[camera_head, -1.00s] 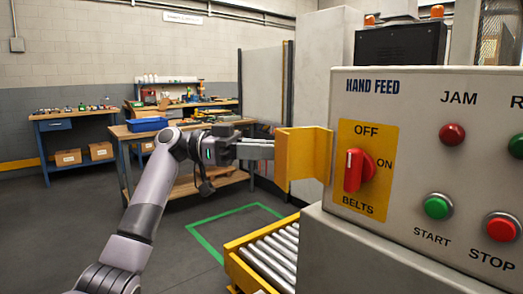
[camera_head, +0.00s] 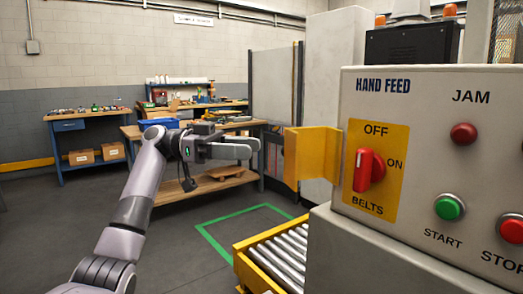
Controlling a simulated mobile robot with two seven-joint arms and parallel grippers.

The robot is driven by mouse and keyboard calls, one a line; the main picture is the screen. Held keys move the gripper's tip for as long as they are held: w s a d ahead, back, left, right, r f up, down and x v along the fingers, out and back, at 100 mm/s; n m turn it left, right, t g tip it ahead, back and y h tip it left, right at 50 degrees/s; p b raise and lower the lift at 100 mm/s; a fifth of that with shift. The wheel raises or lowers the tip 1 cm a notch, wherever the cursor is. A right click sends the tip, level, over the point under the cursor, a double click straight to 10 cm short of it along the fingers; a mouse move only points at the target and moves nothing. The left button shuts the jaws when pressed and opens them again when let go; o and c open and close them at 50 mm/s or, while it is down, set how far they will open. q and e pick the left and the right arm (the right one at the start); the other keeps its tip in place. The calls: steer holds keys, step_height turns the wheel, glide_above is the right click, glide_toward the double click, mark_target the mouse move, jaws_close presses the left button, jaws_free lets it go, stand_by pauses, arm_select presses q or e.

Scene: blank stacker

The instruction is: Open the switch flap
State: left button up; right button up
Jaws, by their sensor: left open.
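The yellow switch flap (camera_head: 318,153) stands swung out to the left of the yellow switch plate (camera_head: 395,155) on the grey control panel. The red rotary switch (camera_head: 364,171) is uncovered, with its handle upright between the OFF and BELTS labels. My left gripper (camera_head: 254,149) is to the left of the flap, with a visible gap between them. It is open, with nothing seen between its fingers. My right gripper is not in view.
The panel also carries a red JAM lamp (camera_head: 464,133), a green START button (camera_head: 449,207) and a red STOP button (camera_head: 511,229). A roller conveyor (camera_head: 278,258) with yellow rails lies below the flap. Workbenches (camera_head: 95,130) stand behind; the floor at left is clear.

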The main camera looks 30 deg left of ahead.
mark_target(308, 155)
arm_select(q)
steer(key=shift+s+a, duration=0.2)
steer(key=shift+a, duration=0.2)
steer(key=w+d+n+t+y+p, duration=0.2)
steer(key=d+n+t+p, duration=0.2)
steer(key=n, duration=0.8)
steer(key=w+d+n+t+y+p, duration=0.3)
steer(key=d+n+t+p, duration=0.1)
steer(key=n, duration=0.8)
steer(key=shift+d+p, duration=0.7)
steer(key=shift+d, duration=0.45)
steer(key=shift+w+f, duration=0.1)
